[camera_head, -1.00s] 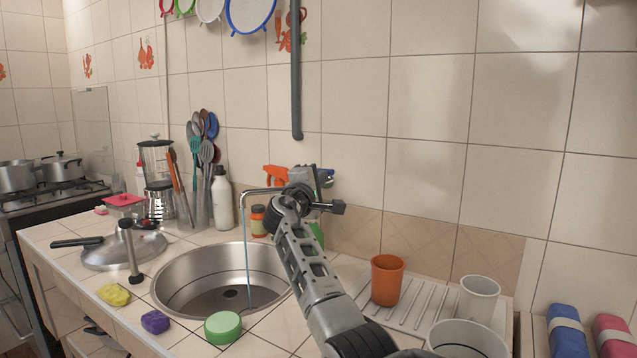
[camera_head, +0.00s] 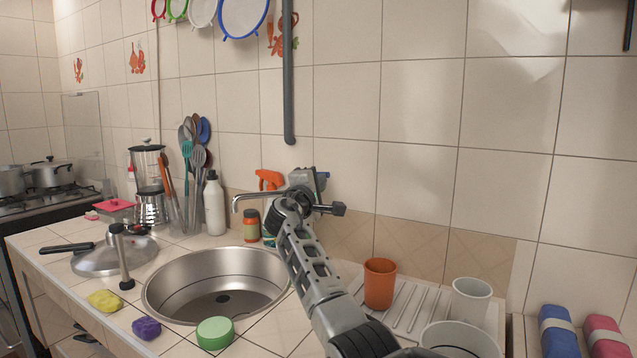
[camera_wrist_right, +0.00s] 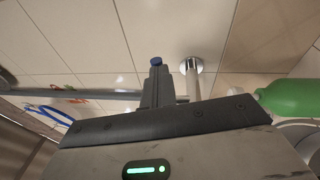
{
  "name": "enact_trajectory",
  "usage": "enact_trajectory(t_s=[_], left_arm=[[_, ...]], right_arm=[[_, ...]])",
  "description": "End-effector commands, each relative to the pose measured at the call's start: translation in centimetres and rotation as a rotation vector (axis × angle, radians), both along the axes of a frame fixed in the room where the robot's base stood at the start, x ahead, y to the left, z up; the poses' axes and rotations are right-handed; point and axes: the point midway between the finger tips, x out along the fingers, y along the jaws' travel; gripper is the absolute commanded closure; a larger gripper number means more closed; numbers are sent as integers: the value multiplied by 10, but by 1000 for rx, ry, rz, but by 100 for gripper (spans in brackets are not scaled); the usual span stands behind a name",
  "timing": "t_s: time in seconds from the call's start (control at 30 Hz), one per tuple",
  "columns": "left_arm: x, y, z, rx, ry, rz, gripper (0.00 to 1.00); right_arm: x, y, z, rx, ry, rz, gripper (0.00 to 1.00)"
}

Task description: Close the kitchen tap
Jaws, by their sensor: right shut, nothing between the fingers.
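The kitchen tap's metal spout (camera_head: 254,195) reaches left over the round steel sink (camera_head: 218,284) in the head view. No water stream shows below its mouth. My right gripper (camera_head: 305,178) is shut and empty at the tap, and it hides much of the tap body. In the right wrist view, the shut fingers (camera_wrist_right: 157,88) are beside the tap's chrome wall pipe (camera_wrist_right: 192,78). A small blue cap (camera_wrist_right: 156,62) shows at the fingertips. I cannot tell whether the fingers touch the tap. My left gripper is not in view.
An orange cup (camera_head: 380,283) and a white cup (camera_head: 470,301) stand right of my arm. A green sponge (camera_head: 215,333) lies at the front.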

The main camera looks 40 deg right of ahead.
Motion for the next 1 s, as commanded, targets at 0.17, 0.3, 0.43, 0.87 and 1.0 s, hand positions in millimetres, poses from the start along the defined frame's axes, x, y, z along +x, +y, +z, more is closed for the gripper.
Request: enact_trajectory(t_s=[0.17, 0.3, 0.43, 0.87, 1.0], left_arm=[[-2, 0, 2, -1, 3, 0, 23], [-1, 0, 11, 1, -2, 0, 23], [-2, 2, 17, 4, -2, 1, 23], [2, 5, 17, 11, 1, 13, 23], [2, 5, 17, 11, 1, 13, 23]], right_arm=[[-4, 1, 2, -3, -1, -7, 100], [-11, 18, 0, -2, -1, -3, 100], [-23, 46, -4, -1, 0, 1, 100], [-63, 129, -19, -1, 0, 2, 100], [-68, 140, -21, -1, 1, 1, 100]])
